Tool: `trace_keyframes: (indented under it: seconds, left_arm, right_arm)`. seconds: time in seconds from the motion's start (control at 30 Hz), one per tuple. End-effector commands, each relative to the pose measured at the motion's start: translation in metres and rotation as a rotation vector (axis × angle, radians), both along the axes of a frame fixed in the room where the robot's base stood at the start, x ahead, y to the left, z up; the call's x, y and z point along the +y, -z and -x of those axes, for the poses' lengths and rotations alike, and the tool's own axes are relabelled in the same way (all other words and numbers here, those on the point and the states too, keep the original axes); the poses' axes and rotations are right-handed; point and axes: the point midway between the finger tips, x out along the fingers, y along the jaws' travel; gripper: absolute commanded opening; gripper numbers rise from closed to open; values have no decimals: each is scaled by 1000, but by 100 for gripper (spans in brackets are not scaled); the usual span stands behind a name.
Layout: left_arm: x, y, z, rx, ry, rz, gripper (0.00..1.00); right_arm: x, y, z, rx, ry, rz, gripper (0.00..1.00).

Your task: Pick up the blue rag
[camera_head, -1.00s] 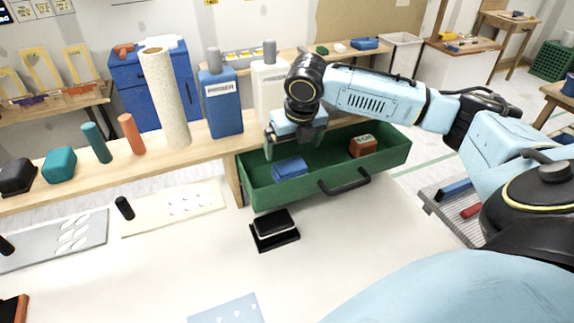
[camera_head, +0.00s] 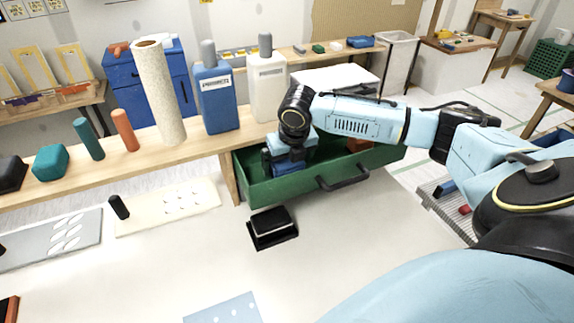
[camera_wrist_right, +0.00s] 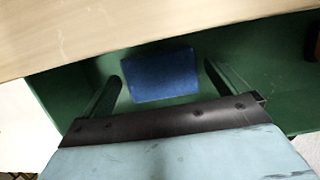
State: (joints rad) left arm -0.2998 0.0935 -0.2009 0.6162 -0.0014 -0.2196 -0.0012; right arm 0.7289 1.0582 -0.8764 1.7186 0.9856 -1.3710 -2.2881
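The blue rag (camera_wrist_right: 163,75) lies on the floor of the open green drawer (camera_head: 285,188). In the right wrist view it sits between the two spread fingers of my right gripper (camera_wrist_right: 160,85), with a gap on each side. My right gripper (camera_head: 285,165) reaches down into the drawer in the head view, where it and the arm hide most of the rag. My right gripper is open, and I see no finger touching the rag. My left gripper is not in view.
A reddish-brown block (camera_head: 358,144) is in the drawer's right part, partly hidden by my arm. The wooden shelf edge (camera_wrist_right: 120,25) runs close along the drawer. Blue (camera_head: 215,95) and white (camera_head: 268,85) bottles stand behind. A black block (camera_head: 272,224) lies in front.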

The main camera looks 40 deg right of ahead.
Motion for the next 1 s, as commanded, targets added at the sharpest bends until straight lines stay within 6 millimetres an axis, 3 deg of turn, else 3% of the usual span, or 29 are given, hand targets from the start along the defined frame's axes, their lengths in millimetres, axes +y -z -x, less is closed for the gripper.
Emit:
trace_keyframes:
  seconds: [0.03,0.3,0.63,0.77,1.0]
  left_arm:
    - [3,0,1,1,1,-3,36]
    - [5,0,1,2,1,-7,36]
    - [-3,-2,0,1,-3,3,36]
    - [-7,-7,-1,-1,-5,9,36]
    - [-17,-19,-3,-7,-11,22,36]
  right_arm:
    - [0,0,0,0,0,0,91]
    - [0,0,0,0,0,0,56]
    - [-1,-8,0,-1,1,1,54]
    - [-1,-30,-1,-5,1,1,54]
    - [-1,-96,-1,-7,2,1,54]
